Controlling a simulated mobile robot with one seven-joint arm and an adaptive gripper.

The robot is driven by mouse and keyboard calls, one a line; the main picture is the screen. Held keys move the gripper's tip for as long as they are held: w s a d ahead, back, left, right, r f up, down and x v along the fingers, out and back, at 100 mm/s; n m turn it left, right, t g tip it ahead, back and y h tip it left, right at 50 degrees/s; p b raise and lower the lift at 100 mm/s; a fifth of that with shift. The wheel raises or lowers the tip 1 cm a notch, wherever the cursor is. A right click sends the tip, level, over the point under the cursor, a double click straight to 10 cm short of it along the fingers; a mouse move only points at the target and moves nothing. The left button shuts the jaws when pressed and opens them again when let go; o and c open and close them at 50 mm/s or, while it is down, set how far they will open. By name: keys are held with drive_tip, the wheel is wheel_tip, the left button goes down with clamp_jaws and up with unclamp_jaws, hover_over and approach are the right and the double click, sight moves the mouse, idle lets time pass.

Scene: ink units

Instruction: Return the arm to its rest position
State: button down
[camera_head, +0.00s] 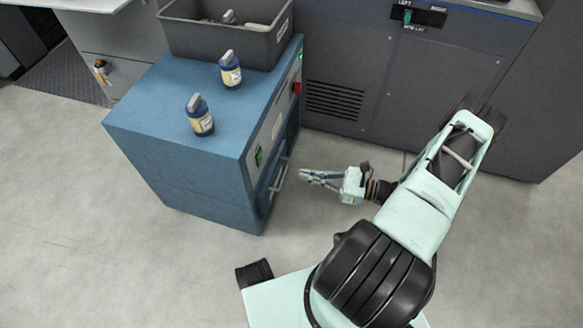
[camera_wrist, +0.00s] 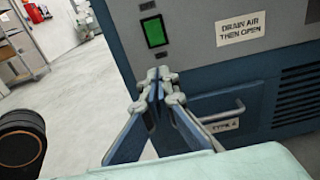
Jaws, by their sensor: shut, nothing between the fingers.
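My gripper (camera_head: 303,175) is at the end of my bent arm, just right of the front of a blue cabinet (camera_head: 160,110) in the head view. Its fingers are together and empty, pointing left near the cabinet's door handle (camera_head: 279,176). A small gap seems to separate them, but I cannot tell for certain whether they touch. In the wrist view my gripper (camera_wrist: 158,75) has its fingertips together in front of the blue cabinet face, below a green lit switch (camera_wrist: 154,31). The handle (camera_wrist: 225,112) shows to the right of the fingers.
Two small labelled bottles (camera_head: 200,115) (camera_head: 230,70) stand on the cabinet top, before a grey bin (camera_head: 195,40) with things inside. A dark grey machine (camera_head: 345,65) with a vent stands behind my arm. The floor (camera_head: 100,240) at the front left is clear.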

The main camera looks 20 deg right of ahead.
drive_tip(key=shift+v, duration=0.9)
drive_tip(key=shift+f, duration=0.1)
